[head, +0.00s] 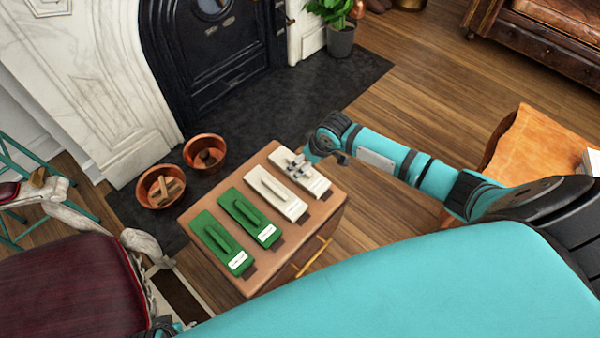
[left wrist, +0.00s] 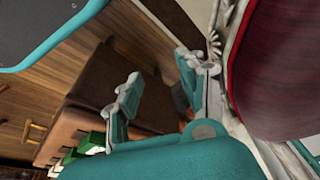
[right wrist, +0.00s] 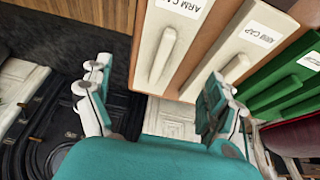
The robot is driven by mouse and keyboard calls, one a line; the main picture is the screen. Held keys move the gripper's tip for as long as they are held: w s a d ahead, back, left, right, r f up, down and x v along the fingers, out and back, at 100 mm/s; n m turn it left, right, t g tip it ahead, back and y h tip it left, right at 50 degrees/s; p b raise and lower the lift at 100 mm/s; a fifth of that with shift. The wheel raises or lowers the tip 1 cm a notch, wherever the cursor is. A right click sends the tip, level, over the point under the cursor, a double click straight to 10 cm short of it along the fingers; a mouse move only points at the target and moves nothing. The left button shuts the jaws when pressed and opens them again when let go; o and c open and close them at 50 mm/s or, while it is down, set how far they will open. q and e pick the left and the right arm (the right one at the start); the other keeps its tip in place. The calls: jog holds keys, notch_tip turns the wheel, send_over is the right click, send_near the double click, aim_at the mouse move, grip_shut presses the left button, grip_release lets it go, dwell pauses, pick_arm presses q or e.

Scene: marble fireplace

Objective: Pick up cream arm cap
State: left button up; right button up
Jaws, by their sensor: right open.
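Two cream arm caps lie side by side on a small brown cabinet, each a flat plate with a raised ridge and a white label. The right-hand cream arm cap (head: 316,184) is partly hidden by my right gripper (head: 297,166). The other cream arm cap (head: 268,190) lies to its left. In the right wrist view, the nearer cream cap (right wrist: 166,32) and the second cream cap (right wrist: 246,48) show "ARM CAP" labels. My right gripper (right wrist: 156,98) is open and empty, its fingers apart near the caps' ridges. My left gripper (left wrist: 160,92) is open and empty beside the red chair.
Two green caps (head: 220,243) (head: 249,216) lie left of the cream ones on the cabinet top (head: 258,272). Two copper bowls (head: 160,187) (head: 206,151) stand on the dark hearth behind. A red-seated chair (head: 70,285) is at left, a leather-topped seat (head: 540,142) at right.

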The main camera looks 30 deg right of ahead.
aim_at(300, 166)
jog(key=shift+b+x, duration=0.3)
jog(key=shift+x, duration=0.9)
jog(key=b+x, duration=0.2)
jog(key=x, duration=0.2)
jog(key=shift+f, duration=0.3)
pick_arm(q)
jog(key=w+v, duration=0.2)
jog(key=v, duration=0.8)
jog(key=shift+r+t, duration=0.3)
jog(key=shift+r, duration=0.05)
jog(key=shift+s, duration=0.15)
pick_arm(e)
jog(key=c, duration=1.3)
jog(key=shift+r, duration=0.15)
